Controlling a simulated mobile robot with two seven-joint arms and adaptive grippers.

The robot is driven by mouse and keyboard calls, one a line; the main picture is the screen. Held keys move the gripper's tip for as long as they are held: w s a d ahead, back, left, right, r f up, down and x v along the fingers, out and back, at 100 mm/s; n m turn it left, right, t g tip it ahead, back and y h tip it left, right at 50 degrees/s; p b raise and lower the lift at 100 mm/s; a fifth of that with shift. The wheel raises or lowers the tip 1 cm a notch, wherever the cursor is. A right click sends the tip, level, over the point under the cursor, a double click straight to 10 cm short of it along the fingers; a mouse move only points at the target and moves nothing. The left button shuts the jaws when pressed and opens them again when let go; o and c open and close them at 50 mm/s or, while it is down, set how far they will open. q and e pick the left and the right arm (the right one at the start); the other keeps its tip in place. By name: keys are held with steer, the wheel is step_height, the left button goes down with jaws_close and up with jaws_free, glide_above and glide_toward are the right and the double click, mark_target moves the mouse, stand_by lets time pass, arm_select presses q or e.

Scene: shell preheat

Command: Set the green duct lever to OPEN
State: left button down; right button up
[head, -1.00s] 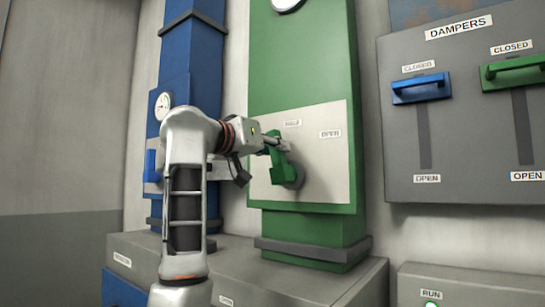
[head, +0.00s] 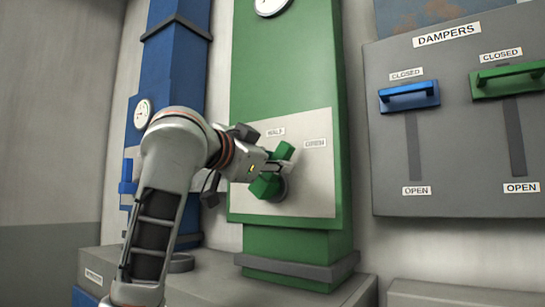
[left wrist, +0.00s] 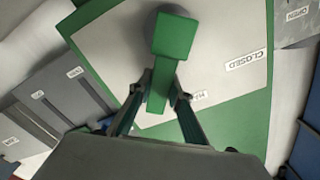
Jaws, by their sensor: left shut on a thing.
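The green duct lever (head: 265,186) is mounted on a pale plate (head: 305,190) on the green duct. Its handle points up and slightly right, between the HALF label (head: 276,132) and the OPEN label (head: 316,143). My left gripper (head: 274,158) is shut on the handle. In the left wrist view the lever (left wrist: 174,37) runs down between the fingers of my left gripper (left wrist: 159,98). There the CLOSED label (left wrist: 245,60) is off to the right, and the HALF label (left wrist: 199,96) is partly hidden by a finger. My right gripper is not in view.
A grey DAMPERS panel (head: 450,150) stands right of the duct, with a blue handle (head: 409,96) and a green handle (head: 508,79), both at CLOSED. A blue duct (head: 178,75) with a gauge is behind my left arm. A grey ledge (head: 225,283) runs below.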

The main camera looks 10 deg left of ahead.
arm_select(q)
steer(key=shift+s+d+f+m, duration=0.1)
steer(key=shift+d+f+m, duration=0.25)
steer(key=shift+m, duration=0.45)
steer(key=c, duration=1.8)
jaws_free()
steer(key=shift+c, duration=0.2)
steer(key=shift+s, duration=0.15)
steer(key=v, duration=1.1)
steer(key=shift+s, duration=0.4)
steer(key=shift+a, duration=0.1)
